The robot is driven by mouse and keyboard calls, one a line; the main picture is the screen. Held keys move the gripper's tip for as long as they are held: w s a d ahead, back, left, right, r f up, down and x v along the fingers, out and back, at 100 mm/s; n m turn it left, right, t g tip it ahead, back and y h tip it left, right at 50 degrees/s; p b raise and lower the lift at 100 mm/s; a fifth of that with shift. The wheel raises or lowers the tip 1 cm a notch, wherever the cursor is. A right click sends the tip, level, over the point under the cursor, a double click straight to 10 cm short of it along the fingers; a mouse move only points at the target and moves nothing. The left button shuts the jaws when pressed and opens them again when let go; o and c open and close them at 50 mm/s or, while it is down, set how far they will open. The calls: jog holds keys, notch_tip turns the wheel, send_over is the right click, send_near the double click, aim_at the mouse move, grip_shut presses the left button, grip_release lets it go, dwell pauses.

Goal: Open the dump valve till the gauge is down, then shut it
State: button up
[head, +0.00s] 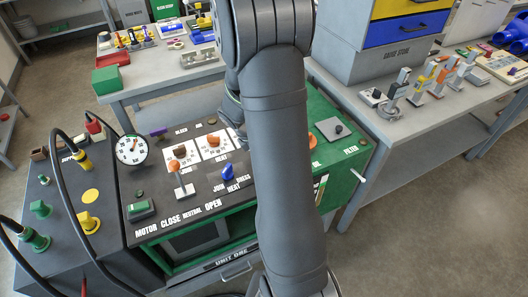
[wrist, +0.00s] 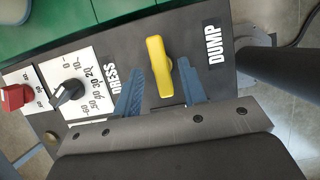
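The dump valve's yellow handle (wrist: 159,66) stands on the dark panel in the wrist view, beside the white-on-black DUMP label (wrist: 213,44). It lies lengthwise, roughly up and down the picture. My gripper (wrist: 160,72) is open, with one blue finger on each side of the handle's lower part. A gap shows at the left finger; the right finger is close to the handle, and I cannot tell whether it touches. In the head view my arm hides the gripper and this handle. The round white gauge (head: 131,149) stands at the panel's left; its reading is too small to tell.
In the wrist view a black knob (wrist: 68,92) on a white dial and a red knob (wrist: 15,97) sit left of the fingers. In the head view the panel carries a lever (head: 179,181), a blue knob (head: 227,172) and orange knobs. Cables arch at left.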

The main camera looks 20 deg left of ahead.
jog(key=shift+w+d+f, duration=0.15)
jog(key=shift+d+f, duration=0.05)
jog(key=shift+f, duration=0.35)
grip_shut()
